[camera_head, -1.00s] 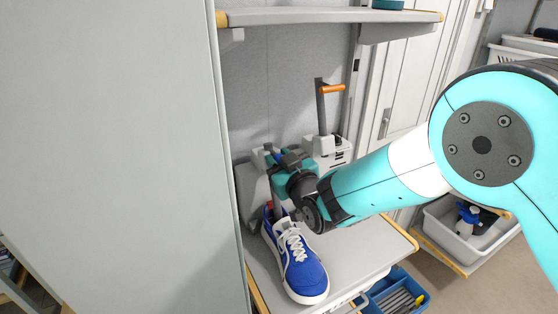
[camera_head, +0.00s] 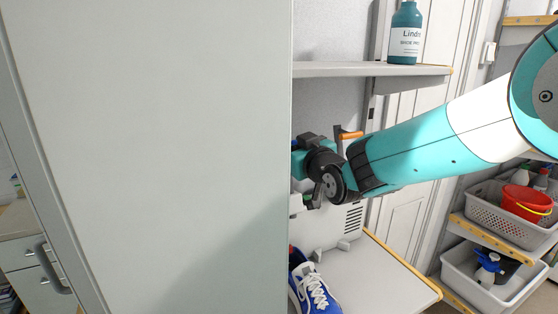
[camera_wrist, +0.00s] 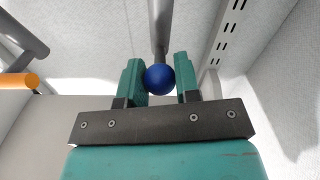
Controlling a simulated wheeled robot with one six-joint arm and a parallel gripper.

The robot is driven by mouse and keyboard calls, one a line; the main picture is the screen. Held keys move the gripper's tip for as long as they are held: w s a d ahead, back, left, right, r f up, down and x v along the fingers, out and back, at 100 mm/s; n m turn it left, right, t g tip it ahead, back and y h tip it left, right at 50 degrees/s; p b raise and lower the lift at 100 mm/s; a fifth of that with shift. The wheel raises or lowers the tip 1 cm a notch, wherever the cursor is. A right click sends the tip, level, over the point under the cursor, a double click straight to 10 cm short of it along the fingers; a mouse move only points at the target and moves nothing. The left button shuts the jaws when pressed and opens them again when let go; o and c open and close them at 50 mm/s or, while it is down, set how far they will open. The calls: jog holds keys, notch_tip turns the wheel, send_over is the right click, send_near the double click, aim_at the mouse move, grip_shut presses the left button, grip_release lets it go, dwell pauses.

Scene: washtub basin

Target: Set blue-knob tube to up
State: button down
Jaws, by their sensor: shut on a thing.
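The blue knob (camera_wrist: 160,79) sits between the two teal fingers of my gripper (camera_wrist: 159,82) in the wrist view. The grey tube (camera_wrist: 160,28) runs from the knob toward the top of that view. My gripper is shut on the knob. In the head view my gripper (camera_head: 300,172) is above the shelf, partly behind the edge of the large pale panel. The blue knob and its tube are hidden in the head view. A second tube, with an orange knob (camera_head: 350,135), stands behind my wrist; its orange knob also shows at the left in the wrist view (camera_wrist: 18,84).
The pale panel (camera_head: 150,150) blocks the left. A white vented unit (camera_head: 338,228) stands on the lower shelf (camera_head: 385,280) behind a blue shoe (camera_head: 312,290). An upper shelf (camera_head: 370,69) with a teal bottle (camera_head: 404,35) is above my gripper. Baskets (camera_head: 510,205) stand at right.

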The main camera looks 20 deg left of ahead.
jog(key=c, duration=0.8)
grip_release()
jog(key=b+v, duration=0.7)
jog(key=v, duration=1)
jog(key=shift+s+d, duration=0.2)
jog(key=s+d+f+m+g+h, duration=0.1)
jog(key=s+d+f+g+h, duration=0.1)
jog(key=s, duration=0.5)
jog(key=s+d+f+m+g+h, duration=0.1)
jog(key=s+d+f+g+h, duration=0.2)
jog(key=s+d+f+g, duration=0.2)
jog(key=s+d+f+m+g+h, duration=0.1)
jog(key=s+d+f+g, duration=0.3)
jog(key=s+d, duration=0.5)
jog(key=shift+s+d+f+g+h, duration=0.15)
jog(key=shift+s+g+h, duration=0.65)
jog(key=shift+g, duration=0.6)
